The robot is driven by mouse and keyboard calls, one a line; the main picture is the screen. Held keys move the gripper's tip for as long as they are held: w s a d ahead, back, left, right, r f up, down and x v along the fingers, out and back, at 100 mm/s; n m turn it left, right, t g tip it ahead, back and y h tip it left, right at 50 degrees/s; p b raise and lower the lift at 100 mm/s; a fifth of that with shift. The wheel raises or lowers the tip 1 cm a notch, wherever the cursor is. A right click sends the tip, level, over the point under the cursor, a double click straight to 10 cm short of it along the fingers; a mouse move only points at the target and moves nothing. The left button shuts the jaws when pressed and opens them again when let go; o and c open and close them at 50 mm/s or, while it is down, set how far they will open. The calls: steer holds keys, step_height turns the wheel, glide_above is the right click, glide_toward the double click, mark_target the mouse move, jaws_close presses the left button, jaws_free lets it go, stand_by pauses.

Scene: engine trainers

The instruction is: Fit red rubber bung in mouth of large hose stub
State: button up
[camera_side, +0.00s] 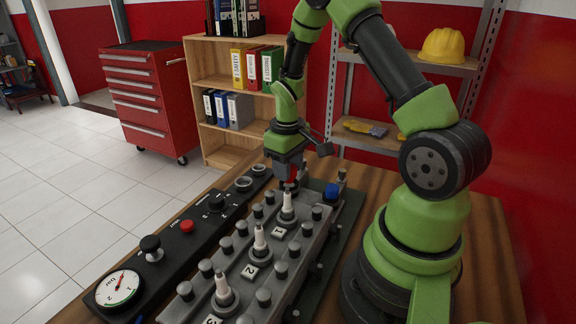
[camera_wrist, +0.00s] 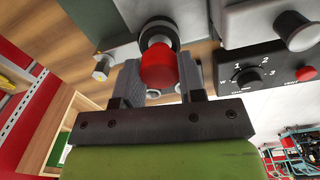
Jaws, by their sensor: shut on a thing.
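My gripper (camera_side: 290,176) points down at the far end of the grey engine block. In the wrist view my gripper (camera_wrist: 158,72) is shut on the red rubber bung (camera_wrist: 158,66), one finger on each side. The black round rim of the large hose stub (camera_wrist: 158,28) shows just beyond the bung, which overlaps its lower part. I cannot tell whether the bung touches the rim or sits inside it. In the side view the stub's mouth and most of the bung are hidden by my gripper.
The engine block (camera_side: 239,270) carries several bolts and three white-tipped plugs. A black control panel (camera_side: 180,244) with a gauge, knobs and a red button lies to its left. A blue cap (camera_side: 332,191) stands right of my gripper. A small metal stub (camera_wrist: 102,67) shows left of the bung.

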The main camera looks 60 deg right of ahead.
steer(key=shift+f, duration=0.8)
stand_by(1.0)
steer(key=o, duration=1.4)
steer(key=shift+r, duration=3.5)
